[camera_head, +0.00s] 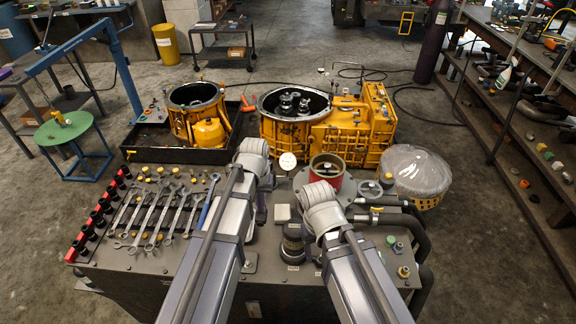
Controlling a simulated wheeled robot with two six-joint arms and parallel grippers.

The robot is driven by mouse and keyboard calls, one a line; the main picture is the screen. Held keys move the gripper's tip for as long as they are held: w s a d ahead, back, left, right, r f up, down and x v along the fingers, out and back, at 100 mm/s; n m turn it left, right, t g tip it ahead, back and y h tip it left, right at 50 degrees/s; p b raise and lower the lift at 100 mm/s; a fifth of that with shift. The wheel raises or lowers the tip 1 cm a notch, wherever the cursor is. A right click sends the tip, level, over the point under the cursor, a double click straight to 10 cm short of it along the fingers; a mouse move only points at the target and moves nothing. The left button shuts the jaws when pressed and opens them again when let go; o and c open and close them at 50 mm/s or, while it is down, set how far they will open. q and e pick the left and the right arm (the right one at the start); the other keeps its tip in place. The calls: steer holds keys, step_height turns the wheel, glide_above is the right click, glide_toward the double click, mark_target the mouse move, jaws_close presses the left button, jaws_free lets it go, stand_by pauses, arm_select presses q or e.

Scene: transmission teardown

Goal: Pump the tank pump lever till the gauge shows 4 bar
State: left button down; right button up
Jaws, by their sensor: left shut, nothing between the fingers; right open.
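A small round gauge (288,161) with a pale dial stands at the back edge of the bench, between my two arms. Its needle and figures are too small to read. I cannot make out the pump lever with certainty; my arms cover much of the bench around the gauge. My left arm reaches in just left of the gauge, and my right arm ends in front of the red ring, right of the gauge. The fingers of both grippers are hidden behind my own arm links, so I cannot see what they touch.
The bench holds several wrenches (150,215), a red socket rail (88,231), a red ring (327,172) and a black domed part (293,242). Behind stand yellow housings (362,128), one in a black tray (143,147). A plastic-covered basket (415,172) stands right.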

arm_select(q)
step_height(320, 180, up, 8)
steer(key=p, duration=0.7)
steer(key=shift+p, duration=0.3)
steer(key=shift+f, duration=0.15)
step_height(320, 180, down, 8)
steer(key=b, duration=0.8)
step_height(320, 180, up, 8)
steer(key=p, duration=0.8)
steer(key=shift+f, duration=0.1)
